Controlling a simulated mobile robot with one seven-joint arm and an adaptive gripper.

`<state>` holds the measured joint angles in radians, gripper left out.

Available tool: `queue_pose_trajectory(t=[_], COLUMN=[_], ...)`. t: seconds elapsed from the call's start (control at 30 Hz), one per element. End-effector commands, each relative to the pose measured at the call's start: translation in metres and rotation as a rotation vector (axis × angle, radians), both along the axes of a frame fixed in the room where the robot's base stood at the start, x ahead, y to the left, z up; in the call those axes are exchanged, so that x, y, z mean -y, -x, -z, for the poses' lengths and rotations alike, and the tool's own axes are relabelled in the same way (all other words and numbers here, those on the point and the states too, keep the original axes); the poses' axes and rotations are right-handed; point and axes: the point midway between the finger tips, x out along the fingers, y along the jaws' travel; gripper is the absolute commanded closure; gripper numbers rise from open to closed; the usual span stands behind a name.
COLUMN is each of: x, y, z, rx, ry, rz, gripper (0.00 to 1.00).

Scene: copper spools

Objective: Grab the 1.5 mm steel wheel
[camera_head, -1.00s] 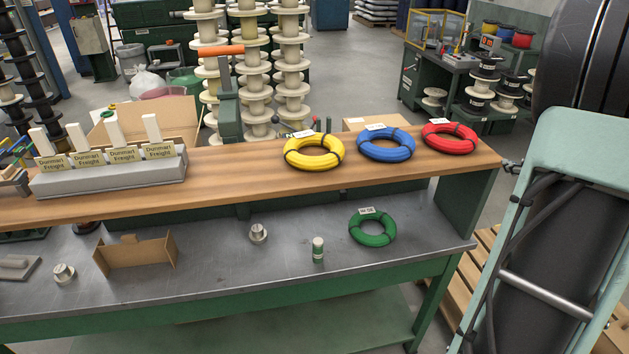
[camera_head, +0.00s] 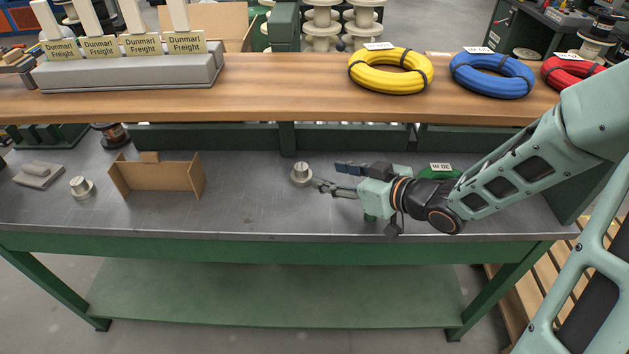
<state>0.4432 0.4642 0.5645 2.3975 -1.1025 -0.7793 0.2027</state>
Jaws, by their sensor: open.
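Two small stepped metal wheels stand on the grey metal bench top. One wheel (camera_head: 301,174) is near the middle, and the other wheel (camera_head: 82,187) is at the left, beside a cardboard holder. I cannot read a size on either, so I cannot tell which is the 1.5 mm one. My gripper (camera_head: 327,174) is open, with its fingers pointing left towards the middle wheel. The fingertips are just right of that wheel, and nothing shows between them. I cannot tell whether a fingertip touches it.
A cardboard holder (camera_head: 156,180) stands left of the middle wheel. A green coil (camera_head: 437,173) is partly hidden behind my arm. Yellow (camera_head: 391,71), blue (camera_head: 492,75) and red (camera_head: 573,71) coils lie on the raised wooden shelf (camera_head: 290,85). Bench top between holder and middle wheel is clear.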

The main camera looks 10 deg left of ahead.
Motion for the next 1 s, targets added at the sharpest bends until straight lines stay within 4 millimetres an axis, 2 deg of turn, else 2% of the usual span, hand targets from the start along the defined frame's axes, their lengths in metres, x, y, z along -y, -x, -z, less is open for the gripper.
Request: queue_pose_trajectory(t=[0.07, 0.3, 0.57, 0.8, 1.0], x=[-0.010, -0.041, -0.057, -0.085, -0.090], y=[0.000, -0.017, -0.028, -0.046, -0.050], z=[0.003, 0.016, 0.024, 0.037, 0.039], rx=[0.008, 0.009, 0.009, 0.009, 0.008], ry=[-0.014, -0.014, -0.013, -0.013, -0.012], rz=[-0.016, -0.019, -0.017, -0.017, -0.013], gripper=[0.54, 0.54, 0.54, 0.54, 0.54])
